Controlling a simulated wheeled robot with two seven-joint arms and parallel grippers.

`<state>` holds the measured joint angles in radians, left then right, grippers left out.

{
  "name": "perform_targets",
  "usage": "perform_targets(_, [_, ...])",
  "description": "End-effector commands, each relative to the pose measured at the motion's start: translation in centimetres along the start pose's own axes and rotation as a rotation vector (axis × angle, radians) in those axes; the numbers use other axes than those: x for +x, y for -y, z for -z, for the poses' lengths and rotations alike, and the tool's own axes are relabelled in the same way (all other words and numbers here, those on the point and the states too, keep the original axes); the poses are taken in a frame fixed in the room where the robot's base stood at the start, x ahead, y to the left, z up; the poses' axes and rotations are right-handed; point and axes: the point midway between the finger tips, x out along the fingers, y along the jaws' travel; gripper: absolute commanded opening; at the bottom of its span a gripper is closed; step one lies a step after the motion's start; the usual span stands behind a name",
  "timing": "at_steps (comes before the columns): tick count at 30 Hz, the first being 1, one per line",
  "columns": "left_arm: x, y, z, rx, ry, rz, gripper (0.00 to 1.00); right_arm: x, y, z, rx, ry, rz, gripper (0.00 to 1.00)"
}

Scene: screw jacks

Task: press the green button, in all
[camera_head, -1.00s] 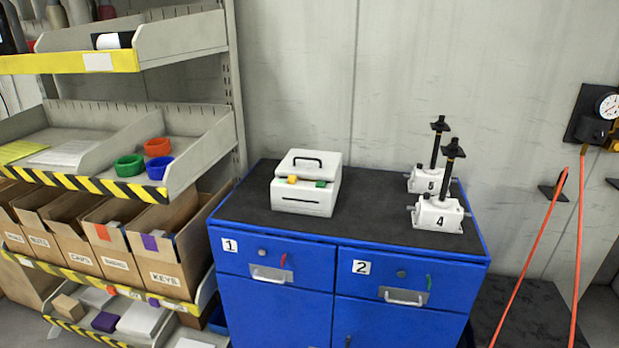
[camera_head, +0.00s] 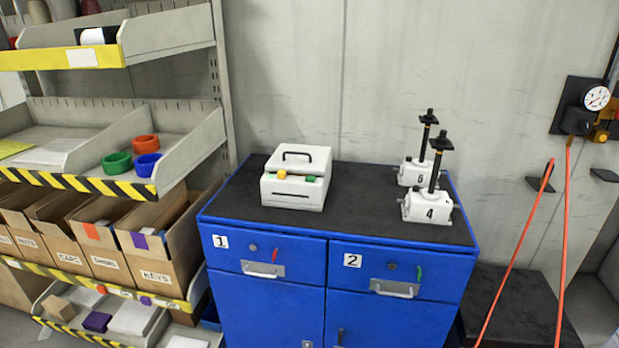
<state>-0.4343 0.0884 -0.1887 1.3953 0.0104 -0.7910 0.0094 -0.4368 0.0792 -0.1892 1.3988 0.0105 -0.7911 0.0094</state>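The green button (camera_head: 310,178) sits on the front edge of a white box (camera_head: 296,190), to the right of a yellow button (camera_head: 282,174). The box has a black handle on its lid and a dark slot in its front. It stands on the black top of a blue cabinet (camera_head: 262,316). Two white screw jacks stand on the right of the same top, the nearer marked 4 (camera_head: 427,209) and the farther marked 5 (camera_head: 413,173). Neither of my grippers shows in the view.
A gauge (camera_head: 597,98) and orange hose (camera_head: 563,240) are at the right. The cabinet top between box and jacks is clear.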

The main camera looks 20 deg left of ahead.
Motion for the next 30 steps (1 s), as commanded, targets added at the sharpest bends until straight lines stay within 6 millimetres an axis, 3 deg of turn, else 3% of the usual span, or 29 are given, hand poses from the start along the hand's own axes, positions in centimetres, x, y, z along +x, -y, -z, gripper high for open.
perform_targets(1, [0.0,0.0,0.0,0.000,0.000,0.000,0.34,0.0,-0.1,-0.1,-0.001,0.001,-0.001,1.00])
perform_targets(6, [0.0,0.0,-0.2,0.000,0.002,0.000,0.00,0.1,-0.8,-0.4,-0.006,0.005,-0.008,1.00])
perform_targets(14, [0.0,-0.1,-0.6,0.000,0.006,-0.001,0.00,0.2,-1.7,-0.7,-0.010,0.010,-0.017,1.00])
perform_targets(30, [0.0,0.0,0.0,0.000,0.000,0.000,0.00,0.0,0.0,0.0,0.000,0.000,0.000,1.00])
